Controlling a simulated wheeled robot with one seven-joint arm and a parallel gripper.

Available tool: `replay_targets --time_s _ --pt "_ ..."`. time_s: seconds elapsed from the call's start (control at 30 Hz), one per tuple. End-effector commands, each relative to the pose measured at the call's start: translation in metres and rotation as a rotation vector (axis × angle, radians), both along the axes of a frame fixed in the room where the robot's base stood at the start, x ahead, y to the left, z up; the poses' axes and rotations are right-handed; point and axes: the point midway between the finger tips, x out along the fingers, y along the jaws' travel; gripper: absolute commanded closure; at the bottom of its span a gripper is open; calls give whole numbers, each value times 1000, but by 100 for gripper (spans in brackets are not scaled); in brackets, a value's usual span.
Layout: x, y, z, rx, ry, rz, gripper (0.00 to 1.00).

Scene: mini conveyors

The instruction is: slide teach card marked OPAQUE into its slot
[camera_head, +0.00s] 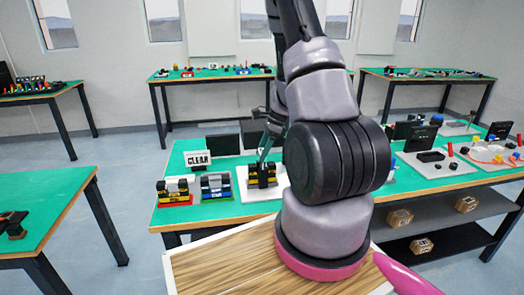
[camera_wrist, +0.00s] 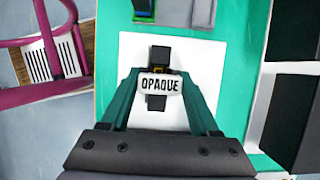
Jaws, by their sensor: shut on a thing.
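The white card marked OPAQUE (camera_wrist: 160,86) is held between the fingertips of my gripper (camera_wrist: 161,76) in the wrist view. Just beyond it in that view is a black unit with a little yellow (camera_wrist: 160,54) on a white plate (camera_wrist: 205,60). The card overlaps part of this unit, so I cannot tell whether they touch. In the head view the black and yellow unit (camera_head: 262,176) stands near the front edge of the green table, with my gripper (camera_head: 264,155) above it. The card cannot be made out there, and my arm hides the area to the right.
A card marked CLEAR (camera_head: 198,160) stands to the left on the green table (camera_head: 168,216). A red-based unit (camera_head: 174,192) and a blue-grey unit (camera_head: 215,187) stand left of the black one. Dark upright panels (camera_head: 223,145) are behind. Cardboard boxes (camera_head: 422,245) lie on the lower shelf.

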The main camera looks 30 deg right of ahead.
Motion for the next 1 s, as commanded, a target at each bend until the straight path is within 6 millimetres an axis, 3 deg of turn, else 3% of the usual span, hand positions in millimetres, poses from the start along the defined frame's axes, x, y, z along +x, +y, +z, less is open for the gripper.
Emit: replay_targets --time_s 0.73,0.77,0.83,1.0 --pt "0 0 -13 0 0 -1 92" --pt "0 0 -13 0 0 -1 31" --pt "0 0 -13 0 0 -1 4" --pt "0 0 -13 0 0 -1 3"
